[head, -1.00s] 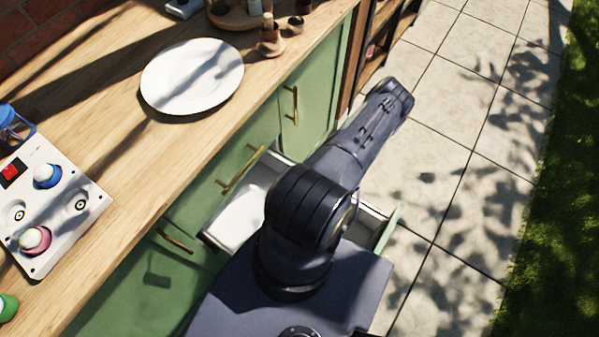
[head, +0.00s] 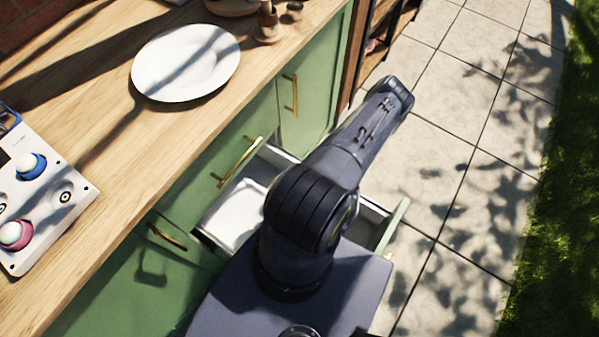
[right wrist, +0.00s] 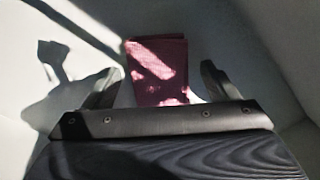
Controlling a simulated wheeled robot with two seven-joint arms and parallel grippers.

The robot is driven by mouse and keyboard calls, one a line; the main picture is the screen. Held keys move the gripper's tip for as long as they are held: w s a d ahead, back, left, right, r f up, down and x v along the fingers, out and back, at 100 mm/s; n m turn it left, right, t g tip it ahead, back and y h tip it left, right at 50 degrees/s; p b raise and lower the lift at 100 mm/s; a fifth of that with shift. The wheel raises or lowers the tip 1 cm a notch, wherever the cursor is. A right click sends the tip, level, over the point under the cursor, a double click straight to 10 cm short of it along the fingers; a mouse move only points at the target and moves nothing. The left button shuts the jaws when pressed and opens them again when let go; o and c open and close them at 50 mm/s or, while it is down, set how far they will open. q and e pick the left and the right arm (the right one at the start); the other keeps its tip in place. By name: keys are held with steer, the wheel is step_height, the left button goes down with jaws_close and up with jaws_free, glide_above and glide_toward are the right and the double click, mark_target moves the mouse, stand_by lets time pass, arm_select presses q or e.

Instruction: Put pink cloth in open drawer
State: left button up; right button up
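The open drawer (head: 230,222) shows a white interior in the head view, below the green counter front. Its green front panel (head: 392,228) shows to the right of my right arm, which covers the middle of the drawer. The pink cloth (right wrist: 155,88) looks dark pink and folded in the right wrist view, lying against pale surfaces like the drawer's inside. My right gripper (right wrist: 161,69) has its fingers spread, one on each side of the cloth, with gaps between. The head view hides this gripper and the cloth. My left gripper is in neither view.
The wooden counter (head: 110,150) holds a white plate (head: 186,62) and a white panel (head: 45,200) with coloured knobs. A brass handle (head: 240,162) sticks out above the drawer. Paved ground (head: 450,130) lies open to the right.

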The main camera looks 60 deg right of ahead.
step_height(320, 180, up, 12)
steer(key=p, duration=0.2)
steer(key=shift+p, duration=0.3)
stand_by(0.7)
